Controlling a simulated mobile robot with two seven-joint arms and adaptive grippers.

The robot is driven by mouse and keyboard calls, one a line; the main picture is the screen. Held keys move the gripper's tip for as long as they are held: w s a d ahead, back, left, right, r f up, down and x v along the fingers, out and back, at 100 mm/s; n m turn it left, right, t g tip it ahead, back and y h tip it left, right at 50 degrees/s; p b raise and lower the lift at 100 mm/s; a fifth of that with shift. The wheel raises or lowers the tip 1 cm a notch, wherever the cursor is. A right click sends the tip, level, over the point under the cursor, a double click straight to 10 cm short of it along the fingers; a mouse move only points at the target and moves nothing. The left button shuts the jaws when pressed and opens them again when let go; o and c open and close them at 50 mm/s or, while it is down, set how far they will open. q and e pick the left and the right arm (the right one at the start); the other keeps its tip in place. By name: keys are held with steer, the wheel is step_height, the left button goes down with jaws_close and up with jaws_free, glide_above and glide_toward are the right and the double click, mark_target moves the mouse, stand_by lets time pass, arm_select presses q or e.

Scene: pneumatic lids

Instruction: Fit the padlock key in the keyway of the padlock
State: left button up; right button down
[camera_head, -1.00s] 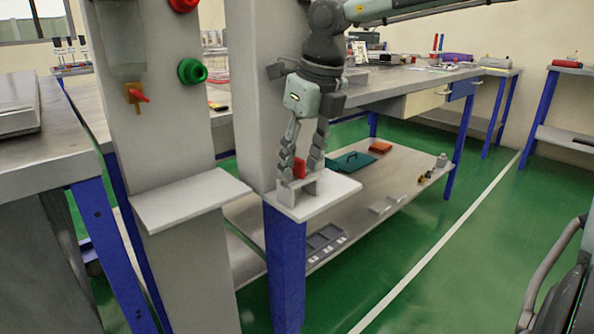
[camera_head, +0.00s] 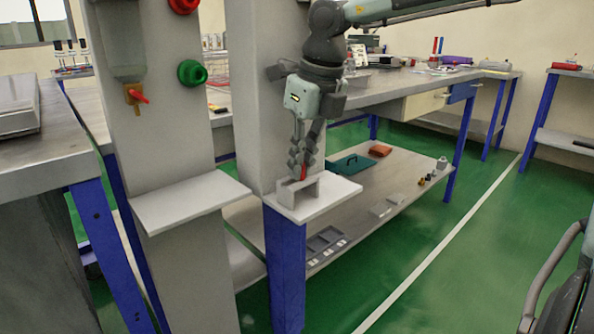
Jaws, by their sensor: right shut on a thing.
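My right gripper (camera_head: 303,172) points down over a small light-grey holder (camera_head: 298,192) on a white shelf. Its fingers are closed on a small red piece (camera_head: 304,173), which looks like the head of the padlock key. The fingers hide most of the red piece. Its lower end is at the holder, and I cannot tell whether it still sits in it. I cannot make out the padlock or its keyway in this view.
The holder's white shelf (camera_head: 335,196) adjoins a grey column with a blue post below. Another white shelf (camera_head: 190,203) to the left is empty. A second column carries a red ring, a green ring (camera_head: 192,73) and a red-handled fitting (camera_head: 137,94). Benches stand behind.

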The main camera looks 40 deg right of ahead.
steer(key=shift+w+p+v, duration=0.2)
steer(key=shift+p+v, duration=0.25)
steer(key=shift+v, duration=0.3)
steer(key=shift+w+p+v, duration=0.15)
steer(key=shift+p+v, duration=0.35)
steer(key=shift+v, duration=0.25)
steer(key=shift+w+p+v, duration=0.2)
steer(key=shift+p+v, duration=0.25)
steer(key=shift+v, duration=0.35)
